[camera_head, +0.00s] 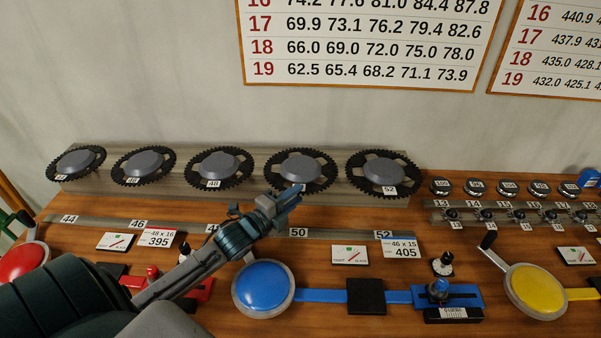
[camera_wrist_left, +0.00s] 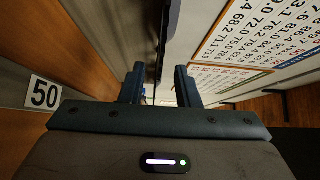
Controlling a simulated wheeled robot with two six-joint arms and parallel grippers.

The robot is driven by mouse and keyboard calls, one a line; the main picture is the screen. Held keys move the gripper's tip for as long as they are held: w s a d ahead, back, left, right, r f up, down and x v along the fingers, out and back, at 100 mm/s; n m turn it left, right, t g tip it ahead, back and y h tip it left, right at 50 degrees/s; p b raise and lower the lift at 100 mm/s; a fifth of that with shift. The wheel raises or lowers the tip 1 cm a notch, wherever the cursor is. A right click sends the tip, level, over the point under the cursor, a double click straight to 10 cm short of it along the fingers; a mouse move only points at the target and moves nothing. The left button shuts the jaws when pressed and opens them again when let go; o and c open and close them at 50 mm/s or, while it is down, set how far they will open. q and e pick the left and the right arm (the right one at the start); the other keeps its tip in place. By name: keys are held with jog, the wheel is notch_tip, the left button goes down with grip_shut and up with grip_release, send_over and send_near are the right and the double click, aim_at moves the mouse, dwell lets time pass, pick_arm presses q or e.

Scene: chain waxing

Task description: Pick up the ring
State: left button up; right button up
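Several black toothed rings with grey domed middles lean in a row on a grey rack. My right gripper is not in view.
The grey rack (camera_head: 438,194) stands at the back of the wooden table (camera_head: 330,323). A number strip (camera_head: 345,234) runs before it. A blue round pad (camera_head: 263,287) and a yellow one (camera_head: 537,290) lie in front. Small cogs (camera_head: 487,214) stand at the right.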

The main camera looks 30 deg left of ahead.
pick_arm(q)
jog(key=shift+w+d+b, duration=0.15)
jog(key=shift+w+b, duration=0.2)
jog(key=shift+w, duration=0.45)
grip_shut()
jog(key=shift+r, duration=0.15)
